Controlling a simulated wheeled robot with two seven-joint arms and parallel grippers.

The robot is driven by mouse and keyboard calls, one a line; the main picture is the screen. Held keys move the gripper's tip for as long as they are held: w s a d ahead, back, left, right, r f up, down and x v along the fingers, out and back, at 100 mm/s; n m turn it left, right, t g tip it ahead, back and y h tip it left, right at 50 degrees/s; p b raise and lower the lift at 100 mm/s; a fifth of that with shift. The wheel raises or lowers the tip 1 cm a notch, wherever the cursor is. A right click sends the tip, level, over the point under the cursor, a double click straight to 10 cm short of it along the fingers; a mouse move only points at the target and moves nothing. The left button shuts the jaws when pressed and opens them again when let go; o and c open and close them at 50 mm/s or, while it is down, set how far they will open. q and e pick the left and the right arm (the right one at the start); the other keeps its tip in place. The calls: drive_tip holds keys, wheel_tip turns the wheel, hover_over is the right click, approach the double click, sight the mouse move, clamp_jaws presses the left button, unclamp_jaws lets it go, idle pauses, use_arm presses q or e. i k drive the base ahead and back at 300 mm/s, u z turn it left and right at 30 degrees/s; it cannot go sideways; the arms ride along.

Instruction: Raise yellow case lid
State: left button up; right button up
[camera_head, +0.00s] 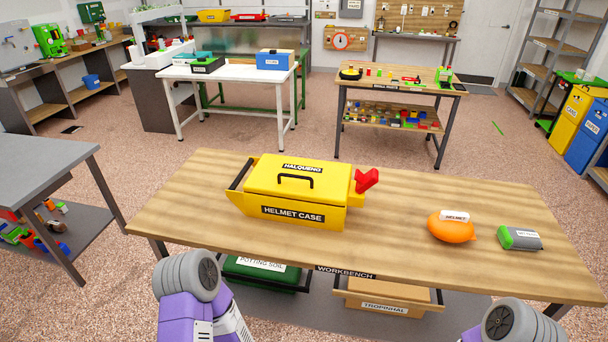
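The yellow case (290,213) labelled HELMET CASE stands on the wooden workbench, left of its middle. Its lid (325,176) lies down over the box and looks closed. The lid has a black handle (295,179) on top and a HALQUENO label. A red piece (367,180) sticks out at the right end of the case. Dark bars show at the case's left end. Only purple and grey links of my two arms show at the bottom edge, in front of the workbench. Neither gripper can be seen, and nothing of mine touches the case.
An orange helmet (451,228) and a green-grey item (520,238) lie on the right of the workbench (400,240). A green potting soil box (262,272) and a cardboard-coloured box (388,297) sit on its lower shelf. The bench top between case and helmet is clear.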

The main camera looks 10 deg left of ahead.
sight(300, 172)
drive_tip(key=u, duration=0.45)
drive_tip(key=k, duration=0.55)
drive_tip(key=u, duration=1.15)
drive_tip(key=i, duration=1.6)
drive_tip(key=z, duration=0.75)
